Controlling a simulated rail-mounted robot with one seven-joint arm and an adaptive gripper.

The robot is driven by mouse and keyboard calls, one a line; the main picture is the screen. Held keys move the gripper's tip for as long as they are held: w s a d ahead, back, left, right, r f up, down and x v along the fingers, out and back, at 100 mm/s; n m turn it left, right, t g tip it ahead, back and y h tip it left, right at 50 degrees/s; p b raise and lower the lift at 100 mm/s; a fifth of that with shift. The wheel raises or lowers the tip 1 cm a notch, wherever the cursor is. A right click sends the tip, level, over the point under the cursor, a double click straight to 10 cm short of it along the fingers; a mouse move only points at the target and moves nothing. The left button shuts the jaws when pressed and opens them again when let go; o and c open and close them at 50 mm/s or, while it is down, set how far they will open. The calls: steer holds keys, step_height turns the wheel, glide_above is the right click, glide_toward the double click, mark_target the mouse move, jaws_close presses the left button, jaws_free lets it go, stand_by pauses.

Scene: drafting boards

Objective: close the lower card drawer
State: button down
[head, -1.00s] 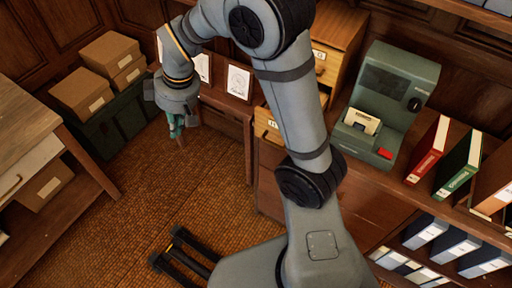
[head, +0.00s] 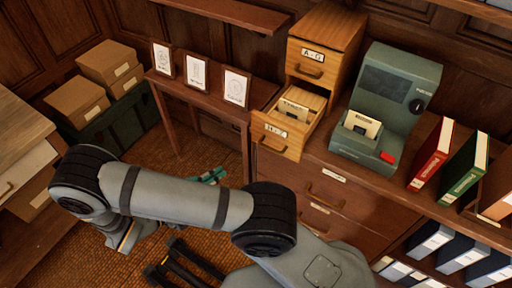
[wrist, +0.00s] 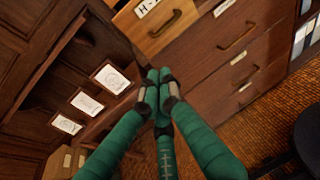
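The card cabinet (head: 335,35) is a light wooden box with two drawers. The lower card drawer (head: 277,136), labelled H-Z, is pulled out and shows cards inside; its front also shows in the wrist view (wrist: 150,38). The upper drawer (head: 308,66), labelled A-G, is shut. My gripper (head: 213,175) has green fingers and is mostly hidden behind my arm in the head view. It is below and left of the lower drawer front, apart from it. In the wrist view its fingertips (wrist: 158,76) are together, with nothing between them, just below the drawer front in the picture.
The cabinet stands on a dark wooden chest (head: 330,215) with shut drawers. A grey-green machine (head: 390,95) stands close on the right, then red and green binders (head: 430,153). A side table (head: 205,97) with framed pictures is at left. Boxes (head: 108,62) stand farther left.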

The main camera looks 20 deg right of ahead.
steer(key=w+d+f+m+p, duration=0.1)
steer(key=w+d+p, duration=0.4)
steer(key=d, duration=0.7)
steer(key=shift+w+h, duration=0.4)
steer(key=shift+w, duration=0.8)
steer(key=shift+f, duration=0.1)
